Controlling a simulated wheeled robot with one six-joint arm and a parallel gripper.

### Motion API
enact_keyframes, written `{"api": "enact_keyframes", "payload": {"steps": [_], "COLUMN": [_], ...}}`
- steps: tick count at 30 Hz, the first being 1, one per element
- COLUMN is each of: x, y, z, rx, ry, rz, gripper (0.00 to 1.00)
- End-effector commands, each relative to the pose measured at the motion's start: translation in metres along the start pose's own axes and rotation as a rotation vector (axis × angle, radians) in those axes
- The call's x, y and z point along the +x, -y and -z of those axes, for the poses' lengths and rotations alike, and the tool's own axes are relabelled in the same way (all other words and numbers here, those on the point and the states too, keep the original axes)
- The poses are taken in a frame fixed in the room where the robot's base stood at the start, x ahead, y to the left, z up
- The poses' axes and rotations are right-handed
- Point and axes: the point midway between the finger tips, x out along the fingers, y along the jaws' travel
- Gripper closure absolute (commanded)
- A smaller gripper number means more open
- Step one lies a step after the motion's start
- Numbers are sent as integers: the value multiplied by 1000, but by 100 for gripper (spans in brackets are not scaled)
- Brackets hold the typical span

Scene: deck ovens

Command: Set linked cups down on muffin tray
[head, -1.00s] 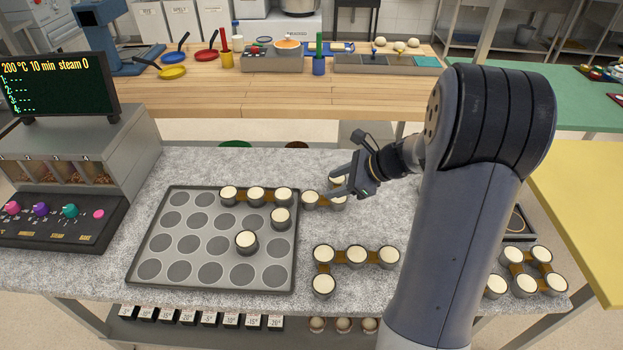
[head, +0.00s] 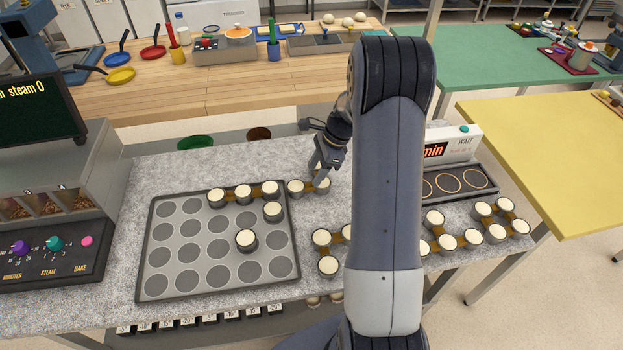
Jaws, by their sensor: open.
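The dark grey muffin tray (head: 163,283) lies on the speckled counter with many empty round hollows. A linked row of cream-topped cups (head: 243,193) sits along its back right edge, with another cup (head: 272,211) below the row's right end. A single cup (head: 246,239) sits nearer the tray's middle. Just right of the tray, another linked group of cups (head: 295,187) stands on the counter. My gripper (head: 318,175) is open, pointing down over that group's right part, which it partly hides. Whether the fingers touch a cup cannot be told.
More linked cups (head: 328,265) stand right of the tray, partly behind my arm. Further linked cups (head: 473,239) and another group (head: 505,204) stand at the counter's right. A device with dark round plates (head: 448,183) is behind them. The dial panel (head: 55,243) borders the left.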

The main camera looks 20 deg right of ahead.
Motion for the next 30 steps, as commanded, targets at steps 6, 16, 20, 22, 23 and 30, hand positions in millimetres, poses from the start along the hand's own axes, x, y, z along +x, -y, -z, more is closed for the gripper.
{"api": "enact_keyframes", "payload": {"steps": [6, 16, 20, 22, 23, 30], "x": [26, 53, 52, 52, 52, 52], "y": [-3, -2, -2, -2, -2, -2], "z": [2, 4, 4, 4, 4, 4], "rx": [1, -1, -1, -1, -1, 0], "ry": [1, 0, 0, 0, 0, 0], "rz": [-6, 0, 1, 0, 0, 0], "gripper": [53, 53, 53, 58, 60, 80]}}
